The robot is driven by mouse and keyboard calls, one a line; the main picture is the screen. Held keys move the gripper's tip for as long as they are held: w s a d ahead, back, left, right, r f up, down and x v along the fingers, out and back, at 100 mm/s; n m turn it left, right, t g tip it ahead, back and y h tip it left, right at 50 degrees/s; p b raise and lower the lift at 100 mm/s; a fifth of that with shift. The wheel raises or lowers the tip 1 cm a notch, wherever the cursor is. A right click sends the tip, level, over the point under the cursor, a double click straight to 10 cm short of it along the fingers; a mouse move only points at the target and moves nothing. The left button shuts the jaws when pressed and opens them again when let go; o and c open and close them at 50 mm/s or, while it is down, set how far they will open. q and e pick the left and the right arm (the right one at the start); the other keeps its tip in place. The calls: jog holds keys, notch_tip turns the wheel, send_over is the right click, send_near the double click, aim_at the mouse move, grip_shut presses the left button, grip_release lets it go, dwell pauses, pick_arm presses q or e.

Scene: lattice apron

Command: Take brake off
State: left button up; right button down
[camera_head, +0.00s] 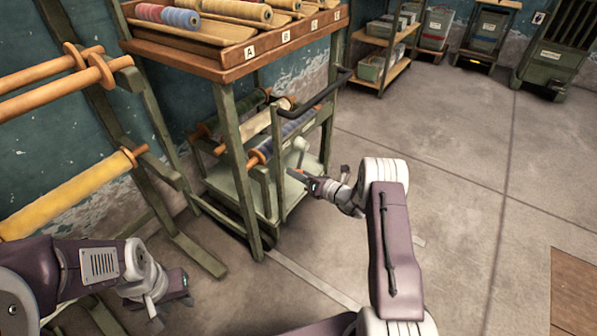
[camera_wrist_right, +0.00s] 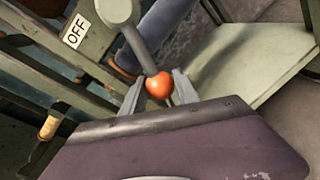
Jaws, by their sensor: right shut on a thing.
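The brake lever, a grey rod with an orange ball knob (camera_wrist_right: 159,86), is on the side of the green cart (camera_head: 238,160). Its grey pivot (camera_head: 301,144) also shows in the head view. An "OFF" label (camera_wrist_right: 76,31) is on the frame to the left of the lever in the right wrist view. My right gripper (camera_wrist_right: 158,92) is shut on the orange knob, with a finger on each side of it. My left gripper (camera_head: 157,312) is at the lower left, away from the cart; its fingers are too small and angled to tell their state.
The cart carries a tray of thread spools (camera_head: 235,10) on top and rolls on its lower shelf (camera_head: 228,186). Shelves with bins (camera_head: 372,66) stand at the back.

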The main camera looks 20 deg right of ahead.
jog(key=shift+a, duration=0.1)
jog(key=c, duration=0.9)
grip_release()
jog(key=shift+c, duration=0.2)
